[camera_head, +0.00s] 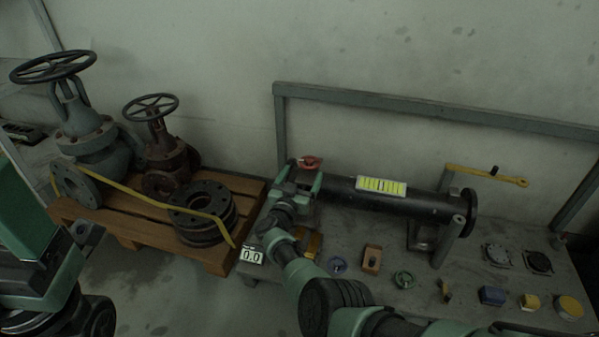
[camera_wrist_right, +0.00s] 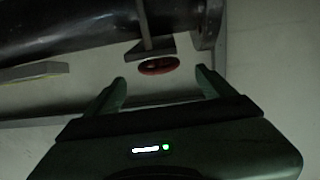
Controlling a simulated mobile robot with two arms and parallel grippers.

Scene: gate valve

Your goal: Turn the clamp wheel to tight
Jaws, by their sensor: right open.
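The red clamp wheel (camera_head: 310,162) is at the left end of a black pipe (camera_head: 340,195) on the bench. It also shows in the right wrist view (camera_wrist_right: 159,66), under a dark bracket beside the pipe. My right gripper (camera_head: 300,172) is open at the pipe's left end. In the right wrist view its two fingers (camera_wrist_right: 160,82) stand apart, with the wheel just beyond the tips and roughly between them. I see no finger touching the wheel. Part of my left arm shows at the left edge; its fingers do not show.
A grey bench (camera_head: 385,290) holds several small parts, including a rust-coloured block (camera_head: 372,258). A yellow-handled lever (camera_head: 485,174) is near the pipe's right end. A pallet (camera_head: 135,232) at left carries two handwheel valves and dark flanges. A grey rail (camera_head: 430,105) runs behind the pipe.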

